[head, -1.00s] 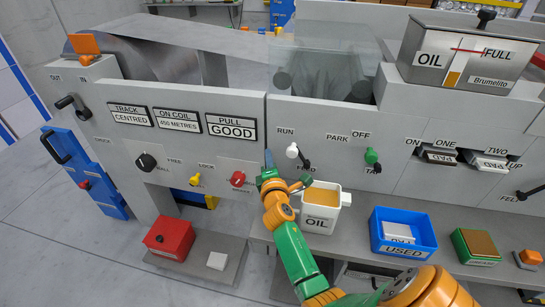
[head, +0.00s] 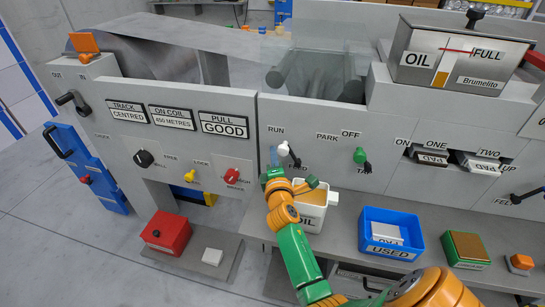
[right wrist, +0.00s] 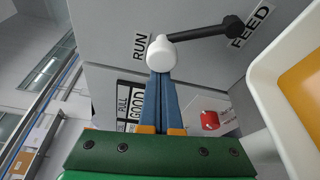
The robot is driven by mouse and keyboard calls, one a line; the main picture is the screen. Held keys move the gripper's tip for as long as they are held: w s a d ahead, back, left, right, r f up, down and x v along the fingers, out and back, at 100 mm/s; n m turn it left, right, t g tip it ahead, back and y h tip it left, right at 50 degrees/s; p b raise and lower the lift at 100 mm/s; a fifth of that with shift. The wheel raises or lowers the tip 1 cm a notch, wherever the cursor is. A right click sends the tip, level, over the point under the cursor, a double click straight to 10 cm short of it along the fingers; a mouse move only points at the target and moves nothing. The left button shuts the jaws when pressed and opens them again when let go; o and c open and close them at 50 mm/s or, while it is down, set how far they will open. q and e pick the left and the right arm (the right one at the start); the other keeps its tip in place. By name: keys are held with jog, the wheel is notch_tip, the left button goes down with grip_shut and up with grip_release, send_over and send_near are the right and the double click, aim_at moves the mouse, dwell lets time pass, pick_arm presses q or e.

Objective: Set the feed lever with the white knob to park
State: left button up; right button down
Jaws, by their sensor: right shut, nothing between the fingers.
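The feed lever's white knob (head: 284,148) is just below the RUN label on the grey front panel. Its black arm slopes down right to a pivot by the FEED label. PARK is printed to the right of the knob. In the right wrist view the white knob (right wrist: 161,53) overlaps the fingertips of my right gripper (right wrist: 164,80), which are blue and shut with nothing between them. In the head view my right gripper (head: 275,156) is just left of and below the knob. I cannot tell if they touch. My left gripper is not in view.
A green-knobbed lever (head: 360,155) sits right of PARK, under OFF. A white oil container (head: 311,222) stands below the lever, close to my right gripper. A red knob (head: 232,175) is to the left. A blue USED bin (head: 392,247) stands on the ledge.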

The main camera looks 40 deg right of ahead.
aim_at(287, 152)
jog(key=shift+s+d+r+m+t+b, duration=0.25)
jog(key=shift+s+d+m+b, duration=0.1)
jog(key=shift+m, duration=0.3)
jog(key=shift+s+d+r+m+t+b, duration=0.25)
jog(key=shift+s+m, duration=0.1)
jog(key=shift+m, duration=0.3)
jog(key=shift+s+d+r+m+h+b, duration=0.15)
jog(key=shift+s+d+r+m+h, duration=0.2)
jog(key=shift+m, duration=0.25)
jog(key=shift+s+d+r+m+h+b, duration=0.15)
jog(key=shift+s+d+m, duration=0.1)
jog(key=shift+s+m, duration=0.25)
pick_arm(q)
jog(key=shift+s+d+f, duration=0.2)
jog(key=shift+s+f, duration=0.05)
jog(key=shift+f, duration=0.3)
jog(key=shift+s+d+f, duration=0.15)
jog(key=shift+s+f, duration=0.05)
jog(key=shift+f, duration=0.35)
pick_arm(e)
jog(key=shift+s+d+r+m+t, duration=0.15)
jog(key=shift+s+d+m+t, duration=0.15)
jog(key=shift+s+d+m, duration=0.75)
jog(key=shift+s+d, duration=0.1)
jog(key=shift+s, duration=0.05)
